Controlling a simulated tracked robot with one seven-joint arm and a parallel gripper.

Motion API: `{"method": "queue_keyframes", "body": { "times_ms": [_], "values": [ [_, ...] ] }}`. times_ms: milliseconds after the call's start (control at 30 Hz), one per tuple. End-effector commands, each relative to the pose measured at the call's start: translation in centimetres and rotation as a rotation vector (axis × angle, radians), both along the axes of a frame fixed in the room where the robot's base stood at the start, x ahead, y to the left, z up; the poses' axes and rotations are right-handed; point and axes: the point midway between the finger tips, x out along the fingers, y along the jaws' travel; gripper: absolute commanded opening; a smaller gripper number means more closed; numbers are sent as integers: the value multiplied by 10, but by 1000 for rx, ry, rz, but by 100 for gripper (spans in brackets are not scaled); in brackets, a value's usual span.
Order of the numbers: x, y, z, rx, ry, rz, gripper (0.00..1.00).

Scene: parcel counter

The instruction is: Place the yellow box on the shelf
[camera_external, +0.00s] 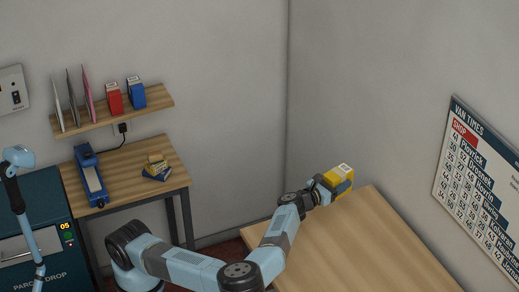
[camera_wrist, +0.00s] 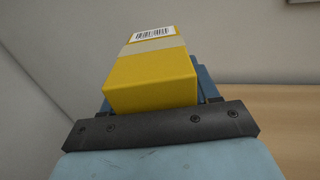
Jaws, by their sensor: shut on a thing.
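The yellow box (camera_external: 333,173) has a pale band and a white barcode label on it. My gripper (camera_external: 338,182) is shut on it, above the far left edge of the wooden table at the right. In the wrist view the yellow box (camera_wrist: 150,82) fills the middle, with a blue finger (camera_wrist: 205,80) showing behind its right side. The wooden shelf (camera_external: 148,103) is on the left wall, far to the left of my gripper. It holds a red box (camera_external: 114,98), a blue box (camera_external: 135,92) and several thin upright items (camera_external: 73,97) at its left end.
Under the shelf is a small desk (camera_external: 135,189) with a blue device (camera_external: 90,177) and a small stack of items (camera_external: 157,167). A dark parcel drop cabinet (camera_external: 35,215) stands at left. The right table (camera_external: 365,245) looks bare. The shelf's right end is clear.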

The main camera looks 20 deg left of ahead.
Motion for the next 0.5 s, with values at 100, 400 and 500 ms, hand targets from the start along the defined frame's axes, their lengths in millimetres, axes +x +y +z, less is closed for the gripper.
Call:
{"method": "queue_keyframes", "body": {
  "times_ms": [100,400,500],
  "values": [
    [13,12,5,-2,-1,27,20],
    [86,98,32,1,-4,203,20],
    [110,134,42,1,-4,272,20]
  ]
}}
